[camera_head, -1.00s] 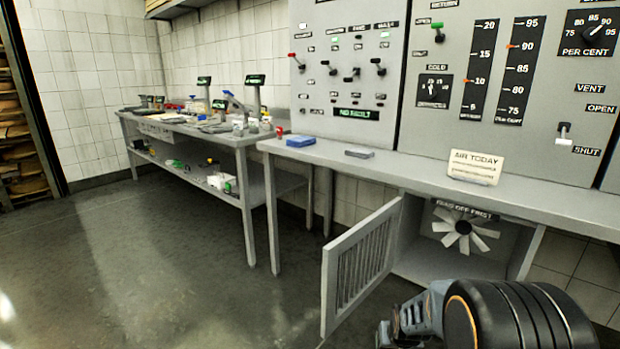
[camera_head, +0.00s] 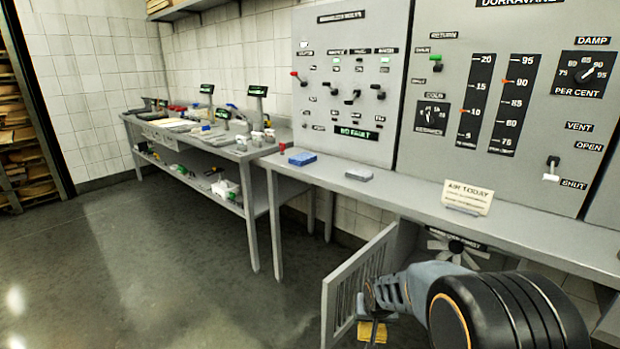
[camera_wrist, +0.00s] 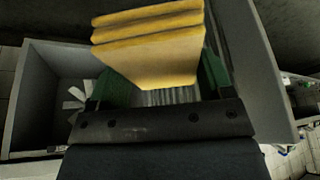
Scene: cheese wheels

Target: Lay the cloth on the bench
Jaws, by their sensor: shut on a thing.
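A yellow folded cloth (camera_head: 372,331) hangs at the end of my arm, low in front of the vented door, below the bench top. In the wrist view the cloth (camera_wrist: 150,50) shows as several thick yellow layers. My gripper (camera_head: 374,308) is shut on it, with green fingers on either side of it in the wrist view (camera_wrist: 155,80). The near grey bench (camera_head: 410,202) runs under the control panels. A second bench (camera_head: 190,136) stands at the back left, crowded on top. Part of the near bench is hidden behind my arm.
The open vented door (camera_head: 350,288) and the fan (camera_head: 452,250) in its recess lie under the near bench. On that bench are a blue block (camera_head: 302,158), a grey block (camera_head: 359,175) and a standing card (camera_head: 468,198). Bare top shows between grey block and card.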

